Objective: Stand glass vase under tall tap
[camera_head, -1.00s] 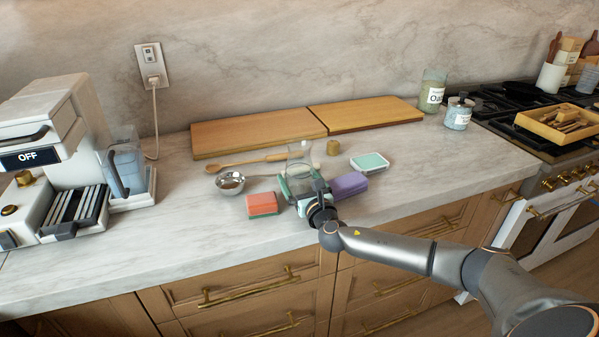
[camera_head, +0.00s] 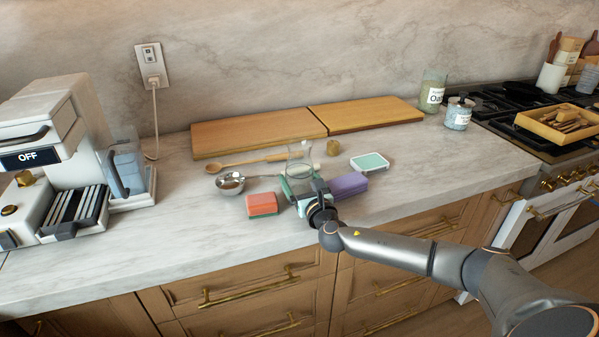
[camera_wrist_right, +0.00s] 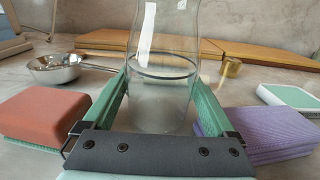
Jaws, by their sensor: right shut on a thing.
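The clear glass vase (camera_head: 300,158) stands upright on the marble counter (camera_head: 130,245), in front of the cutting boards. In the right wrist view the vase (camera_wrist_right: 165,75) is between the two green fingers of my right gripper (camera_wrist_right: 160,95). In the head view my right gripper (camera_head: 300,186) reaches in from the front, low on the vase, and is shut on it. The fingers and wrist hide part of the lower vase. My left gripper does not show. No tap shows in these frames.
A purple cloth stack (camera_head: 347,185) and a green-topped sponge (camera_head: 370,162) are right. A wooden spoon (camera_head: 235,163) and brass weight (camera_head: 333,148) lie behind. The counter's left front is clear.

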